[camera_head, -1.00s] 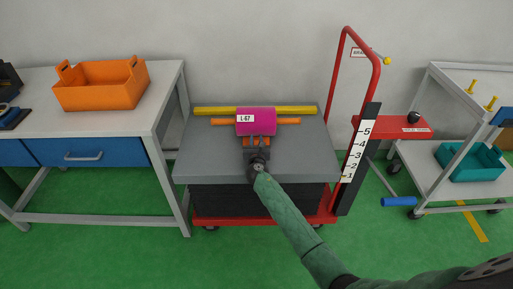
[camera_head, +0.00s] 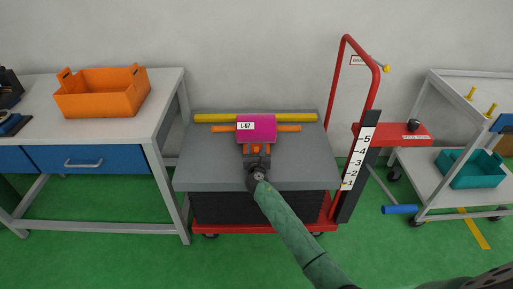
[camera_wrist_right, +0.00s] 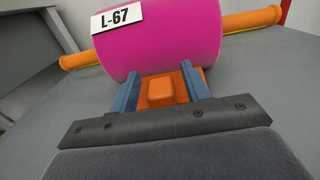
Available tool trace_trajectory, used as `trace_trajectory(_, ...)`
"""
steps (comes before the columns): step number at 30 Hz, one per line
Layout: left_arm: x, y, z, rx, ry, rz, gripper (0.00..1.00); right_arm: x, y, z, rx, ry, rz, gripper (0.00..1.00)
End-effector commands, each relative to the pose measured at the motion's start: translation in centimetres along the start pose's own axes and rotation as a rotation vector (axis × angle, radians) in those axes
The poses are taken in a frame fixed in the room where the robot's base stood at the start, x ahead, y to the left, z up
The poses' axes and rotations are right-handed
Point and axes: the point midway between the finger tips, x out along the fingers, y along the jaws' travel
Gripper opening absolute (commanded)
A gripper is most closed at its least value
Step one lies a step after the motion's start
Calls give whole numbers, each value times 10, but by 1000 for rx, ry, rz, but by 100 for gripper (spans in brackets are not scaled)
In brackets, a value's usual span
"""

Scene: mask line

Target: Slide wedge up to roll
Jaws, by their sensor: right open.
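The magenta roll (camera_head: 256,126) with an L-67 label lies on the grey top of the lift cart (camera_head: 215,170). An orange bar runs through it and sticks out at both ends. It also shows in the right wrist view (camera_wrist_right: 165,35). The orange wedge (camera_wrist_right: 162,90) is at the near side of the roll, between my right gripper's blue fingers (camera_wrist_right: 160,88). It seems to reach the roll, but contact is hard to tell. My right gripper (camera_head: 256,150) is open around the wedge, low over the top. My left gripper is out of view.
A yellow bar (camera_head: 215,118) lies along the cart top's far edge behind the roll. The cart has a red handle and a numbered post (camera_head: 360,150) at right. A workbench with an orange bin (camera_head: 102,96) stands left; a trolley with a teal bin (camera_head: 472,170) stands right.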

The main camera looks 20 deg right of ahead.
Motion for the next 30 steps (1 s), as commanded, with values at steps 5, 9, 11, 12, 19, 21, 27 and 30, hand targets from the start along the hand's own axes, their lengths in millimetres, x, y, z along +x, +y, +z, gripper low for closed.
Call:
trace_trajectory(5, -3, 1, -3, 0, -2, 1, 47, -29, 0, -1, 0, 1, 1, 47)
trace_trajectory(9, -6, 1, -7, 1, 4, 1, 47, -48, 0, -1, 0, 1, 0, 47)
trace_trajectory(11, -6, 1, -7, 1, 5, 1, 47, -54, 0, -1, -1, 1, -1, 47)
trace_trajectory(12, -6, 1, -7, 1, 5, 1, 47, -58, 0, 0, 0, 0, 0, 47)
trace_trajectory(19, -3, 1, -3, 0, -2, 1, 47, -65, 0, -1, 0, 1, 0, 47)
trace_trajectory(21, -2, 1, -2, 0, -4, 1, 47, -65, 0, -1, 0, 1, 0, 47)
trace_trajectory(27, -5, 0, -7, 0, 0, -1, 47, -64, -2, 1, 0, 3, -3, 26)
trace_trajectory(30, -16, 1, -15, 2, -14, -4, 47, -64, -12, 4, 3, 17, -17, 6)
